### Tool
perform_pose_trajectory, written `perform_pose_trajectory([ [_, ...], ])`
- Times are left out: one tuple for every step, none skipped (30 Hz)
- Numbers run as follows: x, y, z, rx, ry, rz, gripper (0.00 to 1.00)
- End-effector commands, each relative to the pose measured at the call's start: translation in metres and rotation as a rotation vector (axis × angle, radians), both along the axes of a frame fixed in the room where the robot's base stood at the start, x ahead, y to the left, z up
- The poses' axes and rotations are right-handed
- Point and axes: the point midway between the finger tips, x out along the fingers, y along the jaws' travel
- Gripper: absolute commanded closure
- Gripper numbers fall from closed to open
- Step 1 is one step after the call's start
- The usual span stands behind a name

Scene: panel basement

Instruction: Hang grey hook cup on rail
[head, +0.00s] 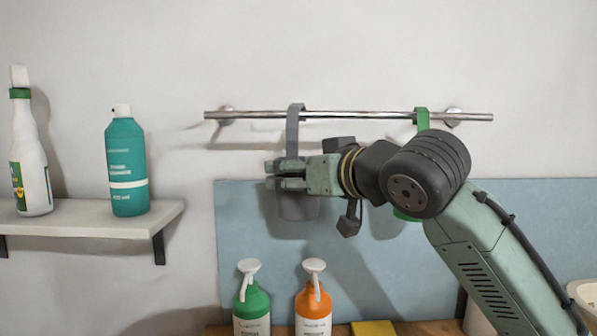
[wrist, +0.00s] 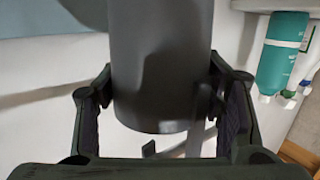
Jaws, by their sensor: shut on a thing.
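The grey hook cup (head: 298,208) is upright below the rail (head: 360,115), partly hidden behind my gripper (head: 279,175). Its flat grey strap rises to a hook whose bend shows at the rail, slightly above the bar. I cannot tell whether the hook rests on the bar. My gripper is shut on the cup. In the wrist view the dark grey cup (wrist: 155,55) fills the space between the two fingers (wrist: 165,100), one on each side.
A green hook cup (head: 422,118) hangs farther right on the rail, mostly behind my arm. A green bottle (head: 252,308) and an orange bottle (head: 313,308) stand below. A shelf (head: 100,220) at left holds a teal bottle (head: 127,165) and a white bottle (head: 31,155).

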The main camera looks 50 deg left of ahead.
Motion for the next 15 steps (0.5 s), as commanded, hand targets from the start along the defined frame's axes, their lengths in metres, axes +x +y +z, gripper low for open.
perform_pose_trajectory([
  [-0.0001, 0.0000, 0.0003, 0.001, 0.000, 0.000, 0.66],
  [-0.0001, 0.0000, 0.0004, 0.001, 0.000, 0.000, 0.66],
  [-0.0001, 0.0000, 0.0004, 0.001, 0.000, 0.000, 0.66],
  [-0.0001, 0.0000, 0.0004, 0.001, 0.000, 0.000, 0.37],
  [-0.0001, 0.0000, 0.0004, 0.001, 0.000, 0.000, 0.35],
  [-0.0001, 0.0000, 0.0003, 0.001, 0.000, 0.000, 0.32],
  [-0.0001, 0.0000, 0.0003, 0.001, 0.000, 0.000, 0.30],
  [-0.0001, 0.0000, 0.0003, 0.001, 0.000, 0.000, 0.28],
  [-0.0001, 0.0000, 0.0003, 0.000, 0.000, 0.000, 0.26],
  [-0.0001, 0.0000, 0.0003, 0.000, 0.000, 0.000, 0.24],
  [-0.0001, 0.0000, 0.0003, 0.000, 0.000, 0.000, 0.22],
  [-0.0001, 0.0000, 0.0003, 0.000, 0.000, 0.000, 0.19],
  [-0.0001, 0.0000, 0.0003, 0.000, 0.000, 0.000, 0.17],
  [-0.0001, 0.0000, 0.0003, 0.000, 0.000, 0.000, 0.15],
  [-0.0001, -0.0001, 0.0002, 0.000, 0.000, 0.000, 0.14],
])
